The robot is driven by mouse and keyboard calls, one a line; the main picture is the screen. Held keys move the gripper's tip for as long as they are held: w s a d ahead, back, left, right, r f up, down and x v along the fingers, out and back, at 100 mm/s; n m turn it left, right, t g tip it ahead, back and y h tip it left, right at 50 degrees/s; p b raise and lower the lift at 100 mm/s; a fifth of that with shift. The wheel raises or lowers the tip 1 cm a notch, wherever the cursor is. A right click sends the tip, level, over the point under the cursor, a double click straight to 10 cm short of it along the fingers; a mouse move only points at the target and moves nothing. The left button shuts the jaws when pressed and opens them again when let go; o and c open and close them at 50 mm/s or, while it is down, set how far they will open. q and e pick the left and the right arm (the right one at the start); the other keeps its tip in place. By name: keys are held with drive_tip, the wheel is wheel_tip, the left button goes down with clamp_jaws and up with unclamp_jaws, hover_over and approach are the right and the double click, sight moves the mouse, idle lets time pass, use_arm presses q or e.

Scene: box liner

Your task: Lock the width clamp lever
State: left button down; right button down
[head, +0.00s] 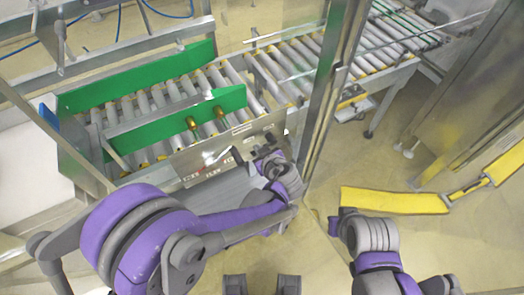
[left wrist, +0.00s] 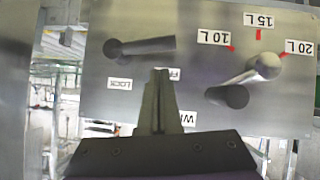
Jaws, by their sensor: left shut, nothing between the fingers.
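The metal control panel (head: 195,163) stands at the front of the roller conveyor, and it fills the left wrist view (left wrist: 210,20). The clamp lever (left wrist: 145,46) is at the panel's left in that view, lying nearly level, with the upside-down LOCK label (left wrist: 120,84) below its left end. A second lever (left wrist: 243,82) slants at the right beside the 10 L, 15 L and 20 L marks, its upper end near 20 L. My left gripper (left wrist: 161,72) is shut and empty between the two levers, covering part of the lettering. Whether it touches the panel cannot be told.
Green guide boards (head: 140,77) run along the conveyor rollers (head: 240,85). A metal post (head: 322,110) rises just right of the panel.

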use_arm(q)
drive_tip(key=shift+w+f, duration=0.25)
drive_tip(key=shift+f, duration=0.8)
use_arm(e)
drive_tip(key=shift+f, duration=0.15)
